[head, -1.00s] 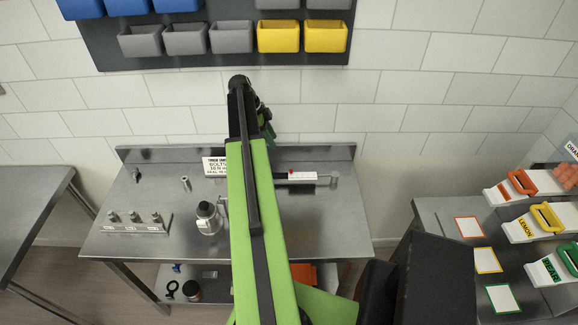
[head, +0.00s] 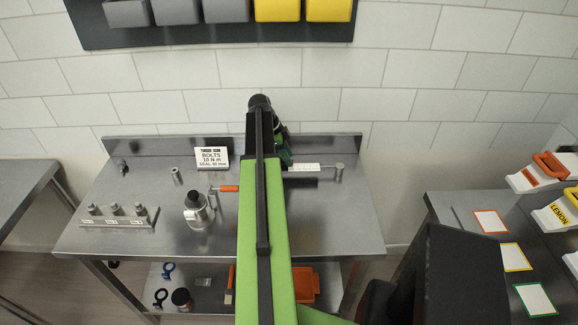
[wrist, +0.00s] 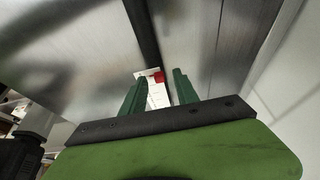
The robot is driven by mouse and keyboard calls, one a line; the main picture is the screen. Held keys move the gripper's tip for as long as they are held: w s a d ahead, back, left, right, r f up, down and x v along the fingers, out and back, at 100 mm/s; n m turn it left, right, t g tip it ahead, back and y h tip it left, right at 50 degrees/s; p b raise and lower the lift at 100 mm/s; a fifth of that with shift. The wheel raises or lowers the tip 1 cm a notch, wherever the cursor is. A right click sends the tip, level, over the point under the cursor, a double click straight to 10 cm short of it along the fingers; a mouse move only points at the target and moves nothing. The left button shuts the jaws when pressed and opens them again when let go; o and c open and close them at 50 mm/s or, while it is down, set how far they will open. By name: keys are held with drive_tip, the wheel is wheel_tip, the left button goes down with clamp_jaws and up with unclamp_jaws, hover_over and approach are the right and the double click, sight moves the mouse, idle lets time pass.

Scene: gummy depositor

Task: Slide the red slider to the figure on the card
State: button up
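A white scale bar (head: 306,168) lies at the back of the steel bench, a round metal end at its right. The red slider (wrist: 159,77) shows in the wrist view on the white scale (wrist: 156,97), between and beyond my fingertips. In the head view the slider is hidden behind my gripper (head: 285,156). My gripper (wrist: 158,77) is open, its two green fingers apart, with nothing held. I cannot tell if a finger touches the scale. The white card (head: 211,159) stands left of my arm; it reads "BOLTS 10 N m" above a smaller, less clear line.
A bottle-like device (head: 198,212) and an orange handle (head: 229,188) are left of my arm. A metal block with several bolts (head: 118,216) stands at the front left. The bench's right part is clear. A second table (head: 470,205) with coloured-frame cards is at the right.

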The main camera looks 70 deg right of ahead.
drive_tip(key=shift+s+f, duration=0.1)
drive_tip(key=shift+f, duration=0.1)
clamp_jaws()
idle(1.3)
